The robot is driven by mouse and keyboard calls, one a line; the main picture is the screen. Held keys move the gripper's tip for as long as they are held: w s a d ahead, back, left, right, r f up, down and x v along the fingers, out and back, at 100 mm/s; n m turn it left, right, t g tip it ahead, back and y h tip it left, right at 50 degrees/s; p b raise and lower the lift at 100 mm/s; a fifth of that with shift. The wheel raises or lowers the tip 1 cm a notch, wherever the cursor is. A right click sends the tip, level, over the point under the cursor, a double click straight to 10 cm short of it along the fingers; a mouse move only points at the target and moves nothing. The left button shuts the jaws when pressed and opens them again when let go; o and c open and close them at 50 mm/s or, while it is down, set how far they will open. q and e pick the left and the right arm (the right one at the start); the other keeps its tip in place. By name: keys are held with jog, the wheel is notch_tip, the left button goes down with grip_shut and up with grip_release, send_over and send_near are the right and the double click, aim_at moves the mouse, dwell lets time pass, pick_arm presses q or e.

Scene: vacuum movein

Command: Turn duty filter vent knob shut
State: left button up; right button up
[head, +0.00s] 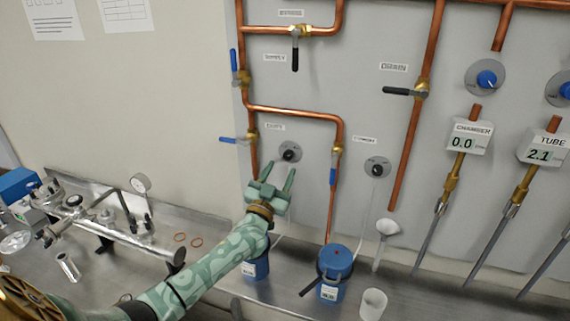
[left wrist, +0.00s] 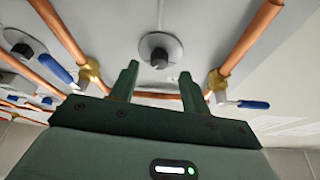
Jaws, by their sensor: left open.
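The duty filter vent knob (head: 289,154) is a small black knob on a round grey plate, under a small label that seems to read DUTY. In the left wrist view the knob (left wrist: 157,56) lies just beyond the fingertips, between the two finger lines. My left gripper (head: 280,170) is open and empty, its green fingers pointing up at the panel just below the knob. It also shows in the left wrist view (left wrist: 160,69), apart from the knob. My right gripper is not in view.
Copper pipes with blue-handled valves (head: 333,176) flank the knob. A second black knob (head: 377,169) is to the right. Below stand a blue-lidded canister (head: 336,262) and a white cup (head: 373,303) on the steel bench. A metal manifold (head: 130,235) is at left.

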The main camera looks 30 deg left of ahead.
aim_at(287, 159)
pick_arm(q)
jog(key=x, duration=0.4)
jog(key=c, duration=1)
